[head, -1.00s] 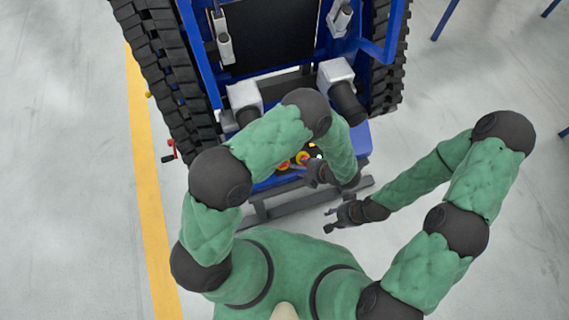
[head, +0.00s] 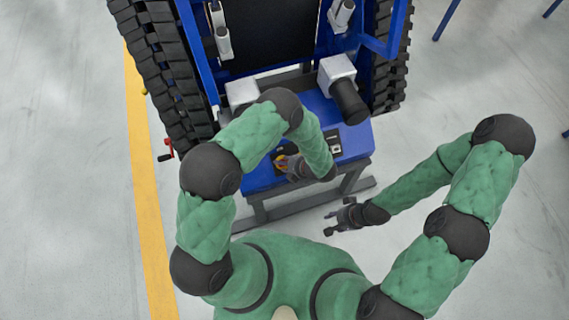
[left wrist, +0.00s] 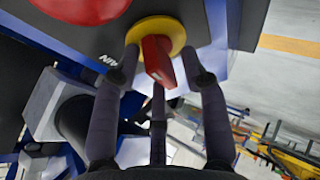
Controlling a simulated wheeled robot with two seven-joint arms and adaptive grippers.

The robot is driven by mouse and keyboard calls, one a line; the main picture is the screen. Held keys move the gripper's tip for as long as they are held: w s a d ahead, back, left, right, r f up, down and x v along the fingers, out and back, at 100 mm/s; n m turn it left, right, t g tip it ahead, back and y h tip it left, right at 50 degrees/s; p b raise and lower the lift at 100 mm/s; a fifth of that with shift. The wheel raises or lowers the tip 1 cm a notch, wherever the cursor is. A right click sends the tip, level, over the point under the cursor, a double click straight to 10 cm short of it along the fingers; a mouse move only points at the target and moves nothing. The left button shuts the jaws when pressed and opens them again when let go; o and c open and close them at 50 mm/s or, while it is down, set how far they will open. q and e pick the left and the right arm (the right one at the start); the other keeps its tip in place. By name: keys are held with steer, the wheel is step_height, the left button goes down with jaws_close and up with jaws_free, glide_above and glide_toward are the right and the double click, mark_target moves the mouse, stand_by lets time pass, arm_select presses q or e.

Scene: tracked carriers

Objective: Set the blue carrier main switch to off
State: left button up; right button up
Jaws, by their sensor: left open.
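The main switch has a red handle (left wrist: 157,62) on a yellow round plate (left wrist: 172,32). My right gripper (head: 331,221) is empty, fingers apart, over the floor right of the panel.
A large red button (left wrist: 82,8) sits beside the switch. Black tracks (head: 165,85) flank the carrier. A grey motor unit (head: 343,88) stands behind the panel. A dark frame (head: 300,202) lies below the panel.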

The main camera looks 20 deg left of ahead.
arm_select(q)
jaws_close()
